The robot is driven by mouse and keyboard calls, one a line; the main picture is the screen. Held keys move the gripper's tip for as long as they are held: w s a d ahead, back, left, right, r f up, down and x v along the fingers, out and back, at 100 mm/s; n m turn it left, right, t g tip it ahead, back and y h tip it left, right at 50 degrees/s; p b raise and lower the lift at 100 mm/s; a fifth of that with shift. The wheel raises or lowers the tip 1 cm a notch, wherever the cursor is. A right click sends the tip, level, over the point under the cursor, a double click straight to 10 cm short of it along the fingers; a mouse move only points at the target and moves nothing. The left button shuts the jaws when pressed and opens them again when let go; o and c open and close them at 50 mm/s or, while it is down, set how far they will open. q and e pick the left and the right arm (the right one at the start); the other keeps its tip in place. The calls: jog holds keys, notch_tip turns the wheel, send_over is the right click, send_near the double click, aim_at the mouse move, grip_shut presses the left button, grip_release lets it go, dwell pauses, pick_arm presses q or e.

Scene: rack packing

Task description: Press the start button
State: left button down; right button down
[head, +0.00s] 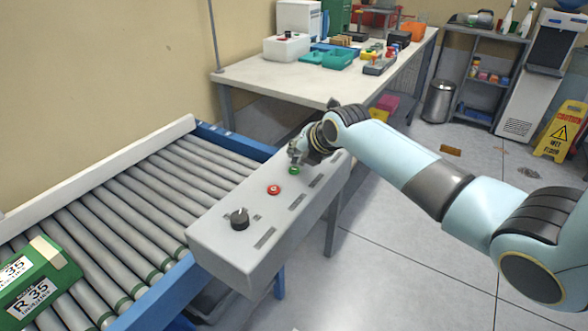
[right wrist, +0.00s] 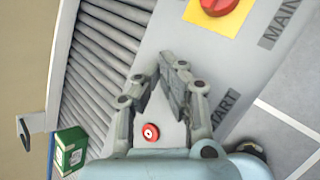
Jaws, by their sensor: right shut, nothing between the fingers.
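The green start button (head: 294,170) is on top of the grey control box (head: 220,244), beyond a red button (head: 274,189) and a black knob (head: 239,219). My right gripper (head: 296,157) is shut and empty, with its fingers pointing down close to the green button. I cannot tell whether they touch it. In the right wrist view, my right gripper (right wrist: 163,74) covers the spot beside the START label (right wrist: 222,110), and the green button is hidden there. The red button (right wrist: 151,132) shows between the finger links. My left gripper is not in view.
A roller conveyor (head: 130,205) runs beside the control box, with a green labelled box (head: 62,279) on it. A red button on a yellow plate (right wrist: 218,6) is near the MAIN label. A white table (head: 260,75) with bins stands behind.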

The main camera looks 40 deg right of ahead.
aim_at(297, 168)
jog(key=shift+f, duration=0.4)
jog(key=shift+f+b, duration=0.4)
jog(key=shift+b, duration=0.15)
dwell(0.6)
jog(key=shift+r+p, duration=0.7)
jog(key=shift+r, duration=0.15)
notch_tip(297, 168, up, 5)
jog(key=p, duration=0.4)
jog(key=shift+p, duration=0.3)
